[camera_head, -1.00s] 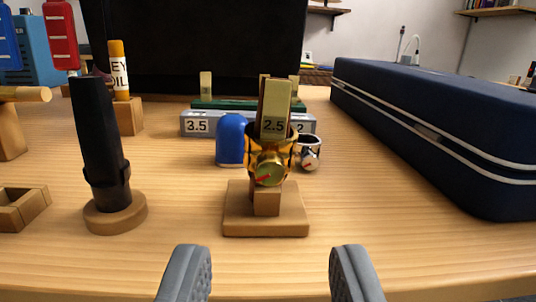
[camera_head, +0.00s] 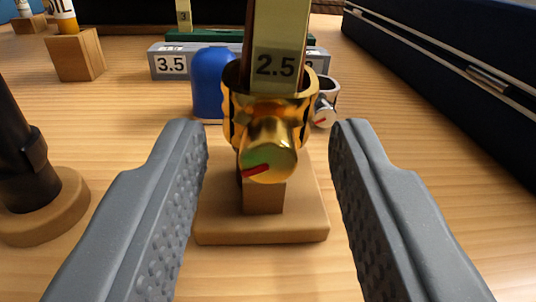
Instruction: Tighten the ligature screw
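The ligature screw (camera_head: 267,151) is a round gold knob with a red mark at its lower left. It sits on the front of the gold ligature (camera_head: 236,108). The ligature is around a reed marked 2.5 (camera_head: 277,65), upright on a wooden stand (camera_head: 262,226). My gripper (camera_head: 268,135) is open and empty. Its two grey fingers are on either side of the screw, wide apart from it and not touching it.
A black mouthpiece (camera_head: 22,160) on a round wooden base stands at the left. A blue cap (camera_head: 211,82), a silver ligature (camera_head: 326,103) and a grey reed holder (camera_head: 170,62) are behind. A dark blue case (camera_head: 450,85) lies at the right.

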